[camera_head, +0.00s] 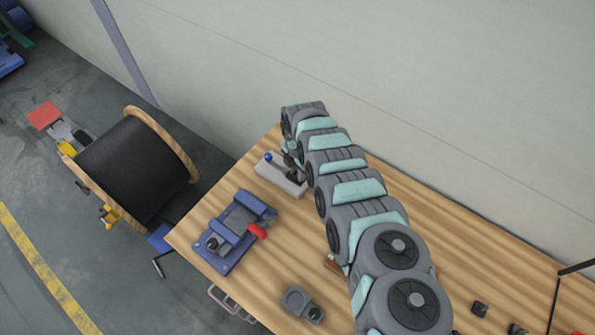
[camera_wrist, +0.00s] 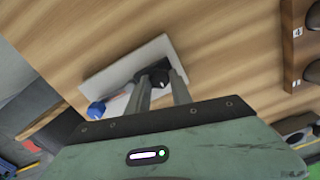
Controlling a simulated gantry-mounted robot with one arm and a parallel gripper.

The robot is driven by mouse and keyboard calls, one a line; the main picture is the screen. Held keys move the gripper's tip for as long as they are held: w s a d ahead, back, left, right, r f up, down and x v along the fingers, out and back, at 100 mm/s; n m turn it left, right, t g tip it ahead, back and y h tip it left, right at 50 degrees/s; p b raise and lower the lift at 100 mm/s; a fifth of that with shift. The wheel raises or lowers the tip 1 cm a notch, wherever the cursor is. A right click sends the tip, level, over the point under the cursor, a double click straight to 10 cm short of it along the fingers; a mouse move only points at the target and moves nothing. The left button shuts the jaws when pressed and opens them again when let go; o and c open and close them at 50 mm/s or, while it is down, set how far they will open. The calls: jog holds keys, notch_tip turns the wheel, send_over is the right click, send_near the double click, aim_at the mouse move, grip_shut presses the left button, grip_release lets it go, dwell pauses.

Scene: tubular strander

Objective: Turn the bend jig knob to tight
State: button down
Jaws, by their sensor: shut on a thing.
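The bend jig is a pale grey plate (camera_head: 272,173) near the far left part of the wooden bench. It also shows in the wrist view (camera_wrist: 118,72), with a blue-headed part (camera_wrist: 96,109) at one end; the blue ball shows in the head view (camera_head: 268,157). A black knob (camera_wrist: 159,75) stands on the plate. My gripper (camera_wrist: 160,82) reaches down over the plate, with its two fingers on either side of the black knob, shut on it. The fingers and arm hide part of the knob, and no tight marking can be read.
A blue vise-like fixture (camera_head: 235,230) with a red handle stands left of my arm. A small grey block (camera_head: 301,304) lies near the front edge. A wooden rack (camera_wrist: 293,45) with a number label is at the right in the wrist view. A cable reel (camera_head: 135,165) stands beyond the bench.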

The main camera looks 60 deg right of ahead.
jog(key=m+p, duration=0.1)
jog(key=m, duration=0.4)
jog(key=shift+w+m, duration=0.1)
jog(key=shift+m, duration=0.2)
jog(key=m, duration=0.4)
jog(key=shift+m, duration=0.3)
jog(key=m+b, duration=0.2)
jog(key=m, duration=0.4)
jog(key=shift+f+b, duration=0.1)
jog(key=shift+b, duration=0.2)
jog(key=shift+d+m+b, duration=0.1)
jog(key=shift+m+b, duration=0.8)
jog(key=shift+m, duration=0.9)
jog(key=c, duration=1.1)
grip_release()
jog(key=shift+c, duration=0.2)
